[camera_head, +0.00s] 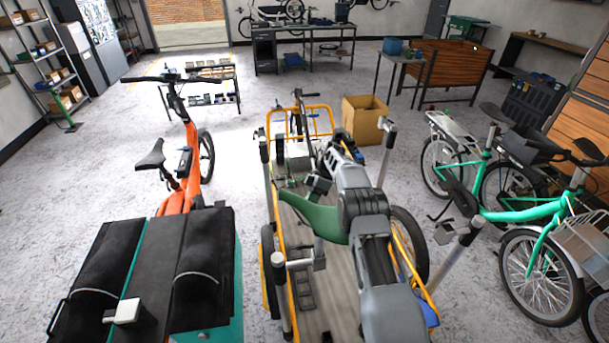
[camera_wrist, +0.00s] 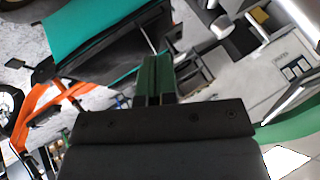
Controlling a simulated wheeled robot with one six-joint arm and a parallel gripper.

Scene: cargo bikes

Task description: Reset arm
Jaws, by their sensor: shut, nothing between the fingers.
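My gripper (camera_wrist: 155,75) shows in the wrist view as two dark green fingers pressed together beyond the black wrist housing. It is shut and holds nothing. In the head view, my grey arm is folded over the yellow-framed cargo bike (camera_head: 316,113) in front of me. My fingertips cannot be made out clearly there. A curved green part (camera_head: 322,221) lies beside my arm, over the cargo bed. In the wrist view, a black and teal cargo box (camera_wrist: 97,42) lies beyond the fingers at upper left.
An orange bike (camera_head: 190,150) with a black-lidded cargo box (camera_head: 205,245) stands at left. Green bikes (camera_head: 525,212) stand close at right. A cardboard box (camera_head: 364,125) sits behind the yellow frame. Shelves (camera_head: 45,60) and workbenches (camera_head: 305,45) line the back; the floor at left is open.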

